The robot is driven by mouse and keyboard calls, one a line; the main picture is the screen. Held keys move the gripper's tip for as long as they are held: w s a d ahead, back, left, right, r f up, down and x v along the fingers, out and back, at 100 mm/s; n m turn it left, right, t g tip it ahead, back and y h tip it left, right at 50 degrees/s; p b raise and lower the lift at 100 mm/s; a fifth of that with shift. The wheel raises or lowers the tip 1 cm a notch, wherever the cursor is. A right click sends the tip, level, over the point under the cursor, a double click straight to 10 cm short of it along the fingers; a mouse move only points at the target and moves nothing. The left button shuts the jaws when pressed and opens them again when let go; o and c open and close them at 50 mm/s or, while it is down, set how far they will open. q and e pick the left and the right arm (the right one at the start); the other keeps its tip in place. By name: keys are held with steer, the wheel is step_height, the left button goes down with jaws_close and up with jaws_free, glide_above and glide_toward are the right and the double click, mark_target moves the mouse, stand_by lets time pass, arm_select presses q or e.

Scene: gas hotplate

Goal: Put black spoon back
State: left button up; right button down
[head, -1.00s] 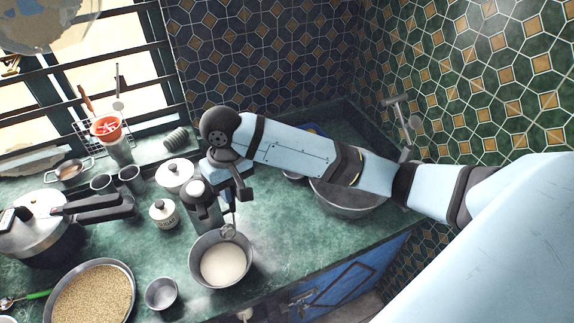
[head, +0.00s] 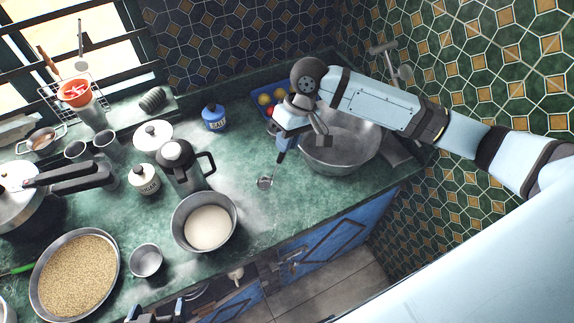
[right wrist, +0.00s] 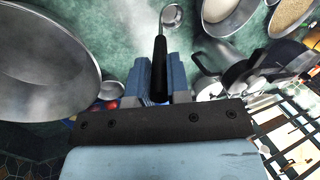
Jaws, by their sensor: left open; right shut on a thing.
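The black spoon (head: 265,182) has a black handle and a small round metal bowl. It hangs bowl down from my right gripper (head: 281,148), over the counter between the kettle and the large metal basin. In the right wrist view, the black handle (right wrist: 159,68) is between the blue fingers of the right gripper (right wrist: 157,82), with the bowl pointing away. My left gripper (head: 156,313) is at the bottom edge of the head view, open and partly cut off, in front of the counter.
A pot of white contents (head: 207,228), a black-and-grey kettle (head: 182,168) and a sugar jar (head: 144,181) stand left of the spoon. The metal basin (head: 345,150) is to its right. A blue jar (head: 214,118) stands behind. The counter right of the pot is clear.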

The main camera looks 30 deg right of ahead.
step_height(320, 180, down, 10)
steer(key=shift+p, duration=0.4)
steer(key=c, duration=1.1)
jaws_free()
steer(key=shift+f, duration=0.15)
steer(key=b+v, duration=0.1)
steer(key=v, duration=1.1)
